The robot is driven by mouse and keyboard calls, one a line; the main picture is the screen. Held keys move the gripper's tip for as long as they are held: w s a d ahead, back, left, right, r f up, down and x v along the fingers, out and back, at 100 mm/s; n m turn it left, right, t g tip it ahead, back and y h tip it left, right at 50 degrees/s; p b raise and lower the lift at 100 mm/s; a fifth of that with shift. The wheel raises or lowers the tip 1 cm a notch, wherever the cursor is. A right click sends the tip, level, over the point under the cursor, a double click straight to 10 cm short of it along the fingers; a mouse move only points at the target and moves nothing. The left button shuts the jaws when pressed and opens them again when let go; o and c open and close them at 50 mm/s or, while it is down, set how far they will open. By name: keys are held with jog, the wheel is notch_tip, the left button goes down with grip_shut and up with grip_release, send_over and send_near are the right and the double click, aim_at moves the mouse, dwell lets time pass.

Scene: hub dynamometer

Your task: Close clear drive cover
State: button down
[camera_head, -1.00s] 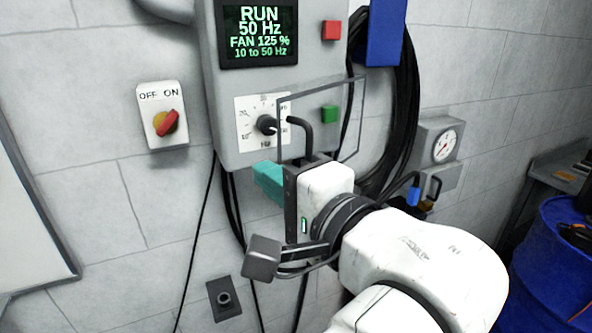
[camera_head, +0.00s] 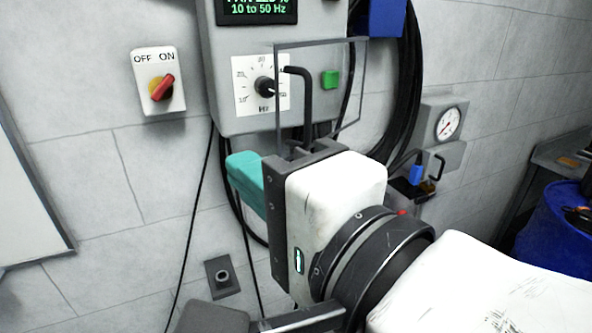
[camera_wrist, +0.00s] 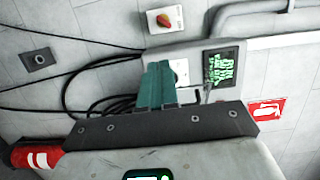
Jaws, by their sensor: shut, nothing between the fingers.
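The clear drive cover (camera_head: 340,112) is a see-through pane with a thin dark frame in the head view. It overlaps the right part of the grey drive box (camera_head: 228,112) and reaches past its right edge. It looks set out from the box face, but its exact angle is hard to tell. My gripper (camera_head: 236,168) is below and left of the cover, apart from it in the picture. Its teal fingers (camera_wrist: 159,84) are shut and empty in the wrist view, pointing towards the drive box (camera_wrist: 190,52). The wrist view does not show the cover clearly.
The box front carries a dial knob (camera_head: 265,87) and a green button (camera_head: 330,79). An OFF/ON switch (camera_head: 160,88) is on the wall to the left. Black cables (camera_head: 405,105) hang to the right. A gauge (camera_head: 447,124) and a blue drum (camera_head: 555,225) are farther right.

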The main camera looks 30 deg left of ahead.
jog(key=w+d+r+b, duration=0.1)
jog(key=w+d+b, duration=0.95)
jog(key=d, duration=0.45)
jog(key=p, duration=0.3)
send_near(253, 102)
jog(key=shift+g, duration=0.3)
jog(key=shift+w+d+f, duration=0.1)
jog(key=shift+w+d, duration=0.3)
jog(key=shift+w, duration=0.35)
jog(key=shift+w+d, duration=0.4)
jog(key=shift+w, duration=0.4)
jog(key=shift+w+d+f, duration=0.1)
jog(key=shift+w+d, duration=0.25)
jog(key=shift+w, duration=0.4)
jog(key=a+m+t+p, duration=0.1)
jog(key=a+p, duration=0.1)
jog(key=a, duration=0.1)
jog(key=a+t+h+p, duration=0.1)
jog(key=a, duration=0.3)
jog(key=a+m+t+h+p, duration=0.1)
jog(key=a+p, duration=0.1)
jog(key=a, duration=0.2)
jog(key=shift+s+r+m+t+p, duration=0.15)
jog(key=shift+s+m+t+p, duration=0.15)
jog(key=shift+t, duration=0.1)
jog(key=shift+a, duration=0.3)
